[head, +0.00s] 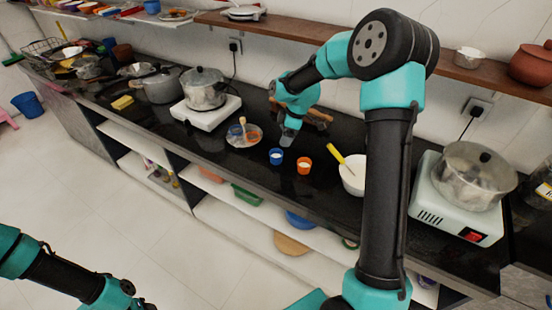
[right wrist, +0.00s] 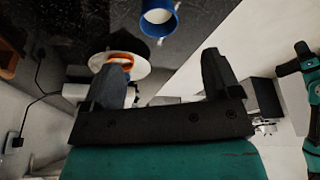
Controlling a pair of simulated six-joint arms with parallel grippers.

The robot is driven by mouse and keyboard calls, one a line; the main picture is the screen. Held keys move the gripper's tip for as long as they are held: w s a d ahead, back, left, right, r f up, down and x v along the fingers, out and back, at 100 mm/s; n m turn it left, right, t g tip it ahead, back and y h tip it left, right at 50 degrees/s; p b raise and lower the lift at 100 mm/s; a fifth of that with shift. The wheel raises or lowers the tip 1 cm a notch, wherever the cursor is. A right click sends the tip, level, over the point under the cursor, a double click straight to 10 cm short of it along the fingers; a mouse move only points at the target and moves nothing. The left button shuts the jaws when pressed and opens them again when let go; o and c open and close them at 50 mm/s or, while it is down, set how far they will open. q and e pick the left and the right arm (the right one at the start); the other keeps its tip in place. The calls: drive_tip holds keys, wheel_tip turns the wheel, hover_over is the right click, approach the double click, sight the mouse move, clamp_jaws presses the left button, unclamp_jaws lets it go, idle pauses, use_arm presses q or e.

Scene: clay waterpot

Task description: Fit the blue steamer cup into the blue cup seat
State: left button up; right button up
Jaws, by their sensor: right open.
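The blue steamer cup (head: 276,157) stands upright on the black counter, with pale contents inside. It also shows at the top of the right wrist view (right wrist: 159,17). A round pale tray (head: 231,137) lies left of it, holding an orange ring-shaped seat (right wrist: 121,58) and a small tan upright piece.
An orange cup (head: 304,166) stands just right of the blue cup. A white pot (head: 353,176) with a yellow-handled tool is farther right. A steamer pot (head: 204,90) on a white stove stands behind the tray. The counter's front edge is close.

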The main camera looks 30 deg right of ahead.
approach(276, 154)
drive_tip(key=a+f, duration=0.1)
drive_tip(key=s+a+f, duration=0.1)
drive_tip(key=shift+s+f, duration=0.2)
drive_tip(key=shift+f, duration=0.15)
drive_tip(key=shift+x, duration=2.65)
drive_tip(key=shift+w, duration=0.15)
drive_tip(key=shift+r, duration=0.1)
drive_tip(key=c, duration=1)
